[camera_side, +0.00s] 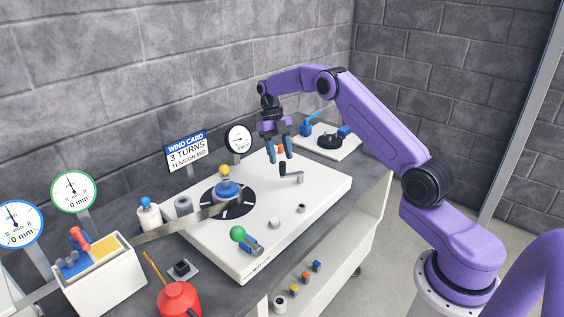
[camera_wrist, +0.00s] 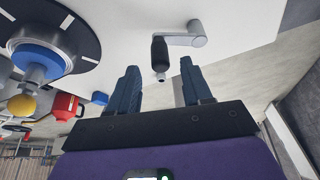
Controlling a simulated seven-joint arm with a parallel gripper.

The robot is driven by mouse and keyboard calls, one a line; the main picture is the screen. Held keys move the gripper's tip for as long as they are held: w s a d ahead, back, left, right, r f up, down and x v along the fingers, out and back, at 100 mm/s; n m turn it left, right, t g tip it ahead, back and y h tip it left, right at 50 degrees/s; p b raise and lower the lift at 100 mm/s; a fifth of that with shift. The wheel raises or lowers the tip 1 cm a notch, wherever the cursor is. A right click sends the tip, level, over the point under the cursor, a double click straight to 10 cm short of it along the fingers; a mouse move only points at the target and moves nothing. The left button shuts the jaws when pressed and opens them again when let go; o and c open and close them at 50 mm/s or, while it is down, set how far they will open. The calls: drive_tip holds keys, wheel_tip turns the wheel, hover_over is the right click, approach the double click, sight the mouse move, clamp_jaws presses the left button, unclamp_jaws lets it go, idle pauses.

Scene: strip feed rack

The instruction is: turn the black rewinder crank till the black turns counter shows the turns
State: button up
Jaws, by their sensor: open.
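The rewinder crank (camera_side: 291,178) stands on the white deck, with a grey arm and an upright black handle. In the wrist view its black handle (camera_wrist: 160,54) shows between the fingertips, with clear gaps on both sides. My gripper (camera_side: 279,158) is open and empty, pointing down just above the handle; its two blue fingers also show in the wrist view (camera_wrist: 159,66). The black-rimmed round dial, seemingly the turns counter (camera_side: 238,138), stands at the deck's back edge; its reading is too small to tell. A wind card (camera_side: 186,151) reads 3 TURNS, TENSION MID.
A black reel disc with a blue hub (camera_side: 228,190) lies left of the crank. A green-knobbed lever (camera_side: 238,234) is at the deck's front. A white bin (camera_side: 104,284), a red can (camera_side: 178,300) and two other dials stand left. Deck around the crank is mostly clear.

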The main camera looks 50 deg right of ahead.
drive_tip(key=shift+v, duration=1.95)
drive_tip(key=m+h, duration=0.3)
drive_tip(key=m, duration=1.5)
approach(282, 162)
drive_tip(key=a+v, duration=0.1)
drive_tip(key=v, duration=0.3)
wheel_tip(282, 162, up, 3)
drive_tip(key=a+m+h, duration=0.1)
drive_tip(key=m, duration=0.5)
drive_tip(key=shift+t, duration=0.4)
drive_tip(key=x, duration=1.7)
drive_tip(key=shift+s+d+f, duration=0.1)
drive_tip(key=shift+f, duration=0.2)
clamp_jaws()
